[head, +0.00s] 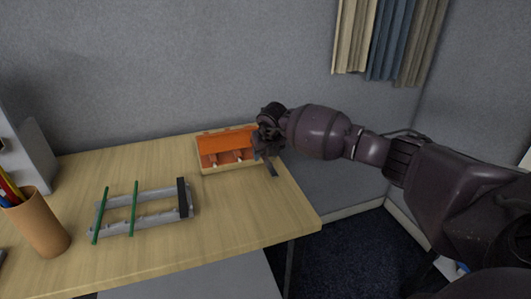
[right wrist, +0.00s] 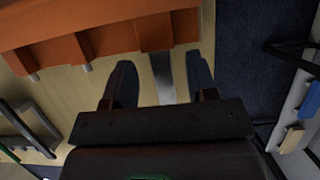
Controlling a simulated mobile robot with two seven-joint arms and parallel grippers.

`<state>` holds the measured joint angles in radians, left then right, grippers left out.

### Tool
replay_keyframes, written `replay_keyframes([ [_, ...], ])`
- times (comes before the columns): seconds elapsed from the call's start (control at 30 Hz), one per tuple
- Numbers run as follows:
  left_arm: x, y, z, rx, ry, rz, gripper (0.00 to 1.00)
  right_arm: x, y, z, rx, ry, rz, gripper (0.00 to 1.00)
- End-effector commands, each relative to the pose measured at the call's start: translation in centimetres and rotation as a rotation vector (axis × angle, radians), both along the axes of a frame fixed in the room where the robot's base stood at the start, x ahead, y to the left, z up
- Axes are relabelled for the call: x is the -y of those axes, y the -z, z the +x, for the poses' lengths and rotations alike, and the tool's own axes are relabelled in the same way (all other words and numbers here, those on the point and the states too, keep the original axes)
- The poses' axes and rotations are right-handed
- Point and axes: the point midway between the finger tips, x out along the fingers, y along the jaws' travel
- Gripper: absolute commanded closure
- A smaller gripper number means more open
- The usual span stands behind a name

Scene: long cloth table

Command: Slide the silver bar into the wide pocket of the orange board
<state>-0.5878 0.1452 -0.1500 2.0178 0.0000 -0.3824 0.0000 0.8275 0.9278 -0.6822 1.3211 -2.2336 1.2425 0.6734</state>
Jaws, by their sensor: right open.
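The orange board (head: 226,144) stands at the back right of the table, and its edge fills the top left of the right wrist view (right wrist: 100,30). A silver bar (right wrist: 164,78) lies between the fingers of my right gripper (right wrist: 162,84), with its far end at the orange board's edge. I cannot tell how far it is inside a pocket. My right gripper is open, with a gap on both sides of the bar. In the head view the right gripper (head: 268,160) is at the board's right end and hides that part. My left gripper is out of view.
A grey frame (head: 150,222) with two green rods and a black end piece lies at the front left. The table's right edge is close to the right gripper, with dark carpet (head: 350,255) below.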

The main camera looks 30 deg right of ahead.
Motion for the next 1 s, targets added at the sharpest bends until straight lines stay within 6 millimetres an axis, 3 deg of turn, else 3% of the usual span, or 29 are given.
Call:
replay_keyframes([
  [0.17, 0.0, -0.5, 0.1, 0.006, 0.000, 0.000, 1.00, 0.0, -1.6, -0.5, 0.004, -0.001, -0.001, 0.48],
  [0.6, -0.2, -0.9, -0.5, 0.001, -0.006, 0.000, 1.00, -0.7, -8.4, -3.3, 0.003, 0.000, -0.002, 0.48],
  [1.0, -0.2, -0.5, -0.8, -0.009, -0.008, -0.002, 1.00, -1.0, -10.0, -4.0, 0.000, 0.000, 0.000, 0.48],
])
